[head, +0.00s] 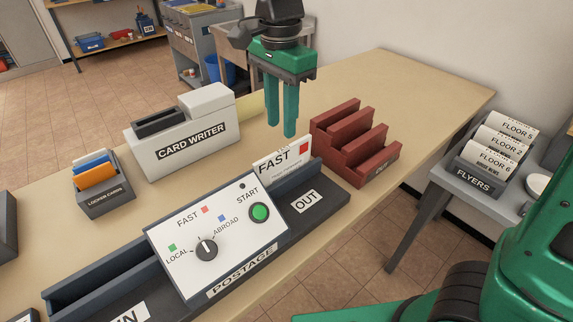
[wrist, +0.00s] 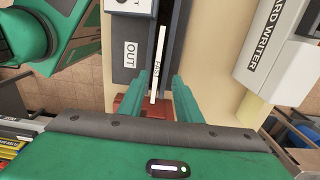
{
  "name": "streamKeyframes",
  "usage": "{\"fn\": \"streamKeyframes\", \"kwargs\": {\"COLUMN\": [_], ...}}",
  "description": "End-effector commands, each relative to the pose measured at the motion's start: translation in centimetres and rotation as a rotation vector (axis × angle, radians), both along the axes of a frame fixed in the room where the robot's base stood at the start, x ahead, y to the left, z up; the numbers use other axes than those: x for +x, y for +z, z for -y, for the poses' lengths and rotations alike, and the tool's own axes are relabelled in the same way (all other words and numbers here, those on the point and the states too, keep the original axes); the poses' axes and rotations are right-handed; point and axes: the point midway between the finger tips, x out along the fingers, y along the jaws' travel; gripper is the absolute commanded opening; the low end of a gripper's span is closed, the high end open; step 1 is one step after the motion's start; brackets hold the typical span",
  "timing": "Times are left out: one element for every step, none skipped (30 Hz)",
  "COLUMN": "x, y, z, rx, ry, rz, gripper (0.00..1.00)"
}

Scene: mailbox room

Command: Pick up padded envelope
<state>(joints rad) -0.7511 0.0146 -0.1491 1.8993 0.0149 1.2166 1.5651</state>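A white, flat envelope (head: 282,161) marked FAST with a red square stands upright in the slot at the OUT end of the postage machine (head: 218,238). I take it as the padded envelope; its padding cannot be made out. Its lower part is hidden in the slot. In the wrist view the envelope (wrist: 157,65) shows nearly edge-on, between the lines of my two fingers. My gripper (head: 282,130) is open and empty, pointing down above the table, beyond the envelope in the head view. The gripper (wrist: 158,78) also shows its spread fingers in the wrist view.
A red stepped OUT rack (head: 352,142) stands right of the machine. The card writer (head: 185,140) and locker-cards box (head: 103,190) stand left. A pale yellow item (head: 250,106) lies behind the card writer. The far right tabletop is clear; a flyers holder (head: 490,165) stands beyond.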

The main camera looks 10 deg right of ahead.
Motion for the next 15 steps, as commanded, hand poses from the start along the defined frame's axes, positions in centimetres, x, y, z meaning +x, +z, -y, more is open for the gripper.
{"fn": "streamKeyframes", "kwargs": {"x": [-0.1, -0.1, -0.1, -0.1, -0.1, -0.1, -0.1, -0.1, -0.1, -0.1, -0.1, -0.1, -0.1, -0.1, -0.2], "y": [-0.9, -1.4, -2.0, -2.4, -2.8, -3.2, -3.5, -3.7, -3.9, -4.0, -4.2, -4.4, -4.6, -4.9, -5.5], "z": [0.1, 0.1, 0.1, 0.1, 0.1, 0.1, 0.2, 0.2, 0.2, 0.2, 0.2, 0.2, 0.3, 0.3, 0.3], "rx": [-0.003, -0.002, -0.003, -0.003, -0.002, -0.002, -0.002, -0.002, -0.001, -0.001, -0.001, -0.001, -0.001, -0.001, -0.002], "ry": [0.000, 0.001, 0.001, 0.001, 0.001, 0.001, 0.000, 0.000, 0.000, 0.000, 0.000, 0.000, 0.000, 0.000, 0.001], "rz": [-0.004, -0.003, -0.004, -0.004, -0.003, -0.003, -0.003, -0.002, -0.002, -0.002, -0.002, -0.002, -0.002, -0.002, -0.002], "gripper": [0.31, 0.31, 0.31, 0.31, 0.31, 0.31, 0.31, 0.31, 0.31, 0.31, 0.31, 0.31, 0.31, 0.31, 0.31]}}
